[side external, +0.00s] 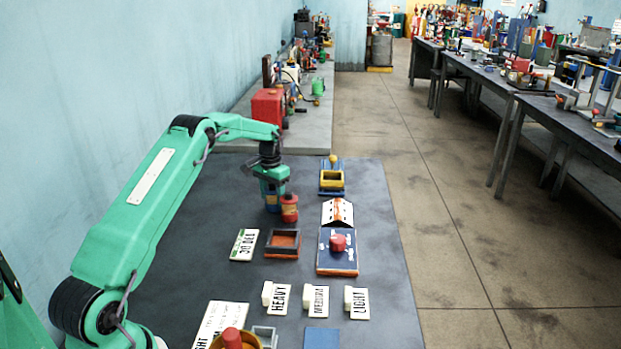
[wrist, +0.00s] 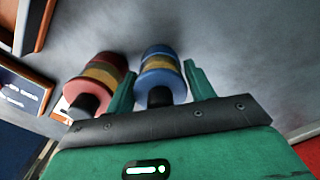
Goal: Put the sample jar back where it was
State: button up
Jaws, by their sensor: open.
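Two banded jars stand side by side on the dark table; I cannot tell which one is the sample jar. The blue jar (side external: 272,204) has a yellowish band and shows in the wrist view (wrist: 160,64). The red jar (side external: 289,209) also has a yellowish band and shows in the wrist view (wrist: 92,75). My gripper (side external: 271,187) is open, with its fingers on either side of the blue jar in the wrist view (wrist: 160,85). The red jar is outside the fingers, close to the left one. Whether the fingers touch the blue jar cannot be told.
An open tray (side external: 282,254) and a "30 DEG" card (side external: 244,245) lie in front of the jars. A blue board (side external: 337,265) bears a red piece (side external: 338,242). HEAVY (side external: 277,297), MEDIUM (side external: 315,300) and LIGHT (side external: 356,302) cards stand nearer. A red machine (side external: 267,107) stands behind.

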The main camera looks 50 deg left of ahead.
jog(key=shift+f, duration=0.75)
jog(key=c, duration=0.7)
jog(key=shift+c, duration=0.2)
jog(key=shift+w, duration=0.15)
jog(key=shift+w+d, duration=0.25)
jog(key=shift+w, duration=1.35)
jog(key=shift+w+d, duration=0.2)
jog(key=shift+w, duration=1.35)
jog(key=shift+w+d, duration=0.1)
jog(key=shift+w, duration=0.05)
jog(key=o, duration=1.2)
jog(key=shift+c, duration=0.2)
